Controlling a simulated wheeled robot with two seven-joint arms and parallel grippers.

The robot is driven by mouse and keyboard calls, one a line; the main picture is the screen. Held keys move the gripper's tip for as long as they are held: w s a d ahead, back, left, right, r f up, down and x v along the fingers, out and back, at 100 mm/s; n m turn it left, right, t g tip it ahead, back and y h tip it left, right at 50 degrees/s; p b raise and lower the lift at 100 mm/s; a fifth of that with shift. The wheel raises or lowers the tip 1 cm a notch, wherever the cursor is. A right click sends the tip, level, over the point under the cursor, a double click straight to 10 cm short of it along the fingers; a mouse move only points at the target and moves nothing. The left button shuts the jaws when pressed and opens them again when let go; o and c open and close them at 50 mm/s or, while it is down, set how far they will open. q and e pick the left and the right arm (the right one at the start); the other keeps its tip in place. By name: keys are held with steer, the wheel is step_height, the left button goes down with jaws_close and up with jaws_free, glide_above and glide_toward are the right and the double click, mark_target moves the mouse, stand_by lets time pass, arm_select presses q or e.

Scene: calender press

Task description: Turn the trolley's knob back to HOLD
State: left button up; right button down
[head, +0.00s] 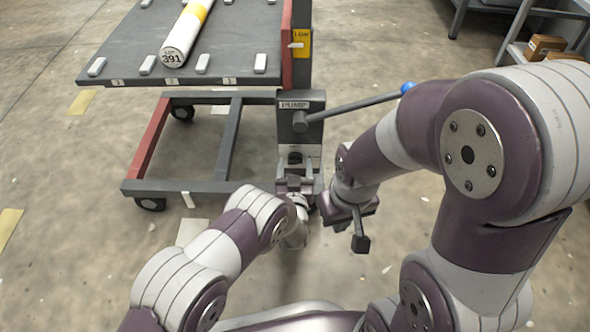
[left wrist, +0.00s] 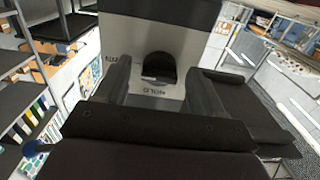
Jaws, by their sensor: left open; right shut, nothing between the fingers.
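The trolley (head: 230,185) stands ahead, with a grey post marked PUMP (head: 300,103). Its dark round knob (head: 295,158) sits low on the post, just beyond my left gripper (head: 294,182). In the left wrist view the knob (left wrist: 160,66) shows between the two fingers of my open left gripper (left wrist: 160,84), with gaps either side. A HOLD label, upside down, is on the pale plate below it; another label at the left is hard to read. A pale mark shows on the knob's lower left. My right gripper (head: 360,240) is shut and empty, right of the post.
A pump lever (head: 350,108) with a blue end sticks out right from the post, close to my right arm. The trolley's dark deck (head: 235,45) carries a white roll (head: 187,35) marked 391. Shelving with boxes (head: 543,45) stands far right. Floor at left is clear.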

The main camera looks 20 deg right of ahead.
arm_select(q)
steer(key=c, duration=1.1)
steer(key=shift+n, duration=0.3)
steer(key=n+p, duration=0.1)
steer(key=n, duration=1.1)
steer(key=shift+d+r+n, duration=0.1)
steer(key=shift+n, duration=0.3)
steer(key=n, duration=0.4)
steer(key=shift+p, duration=0.35)
steer(key=shift+n, duration=0.4)
